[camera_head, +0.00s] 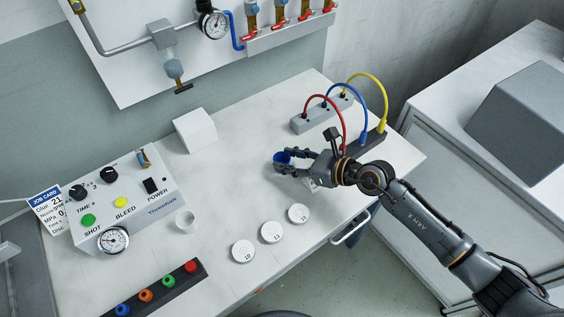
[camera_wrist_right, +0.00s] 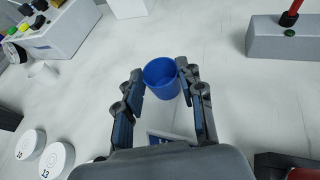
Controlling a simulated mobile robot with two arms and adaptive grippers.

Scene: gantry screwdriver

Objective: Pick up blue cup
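The blue cup (camera_head: 281,157) stands upright on the white bench top (camera_head: 225,185), near its middle. My right gripper (camera_head: 288,161) reaches in low from the right, its fingers spread on either side of the cup. In the right wrist view the cup (camera_wrist_right: 162,78) shows its open rim between the two fingertips of the right gripper (camera_wrist_right: 162,82). The right finger looks very close to the cup wall; whether it touches I cannot tell. My left gripper is not in view.
A white block (camera_head: 195,130) stands behind left of the cup. A grey socket strip (camera_head: 322,112) with red, blue and yellow cables is behind right. White discs (camera_head: 272,232), a small white cup (camera_head: 186,221) and a control box (camera_head: 125,200) lie to the front and left.

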